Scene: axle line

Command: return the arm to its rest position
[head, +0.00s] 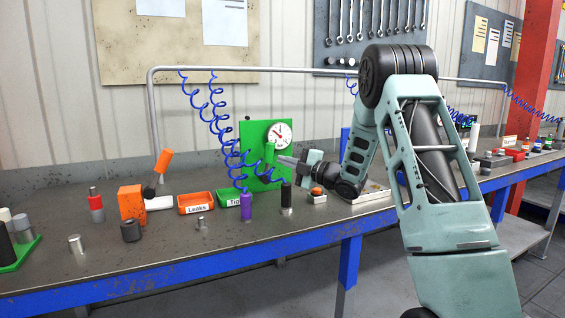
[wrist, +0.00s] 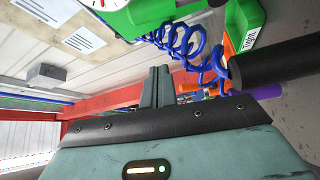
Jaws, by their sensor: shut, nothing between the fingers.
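My arm reaches over the workbench from the right in the head view. My gripper (head: 282,160) is shut and empty, held above the bench in front of the green gauge stand (head: 252,140). In the wrist view my gripper's fingers (wrist: 160,72) are together with nothing between them. A black-topped cylinder (head: 286,198) stands on the bench just below the gripper. A dark cylinder (wrist: 275,64) shows close to the fingers on the right in the wrist view. I cannot tell whether the fingers touch the gauge stand or the blue coiled hose.
Blue coiled hoses (head: 222,130) hang from a grey rail (head: 250,69) near my gripper. An orange tray labelled Leaks (head: 196,208), a green tray (head: 227,213), a purple cylinder (head: 246,206) and an orange block (head: 132,202) stand on the bench (head: 180,262). The bench's front is mostly clear.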

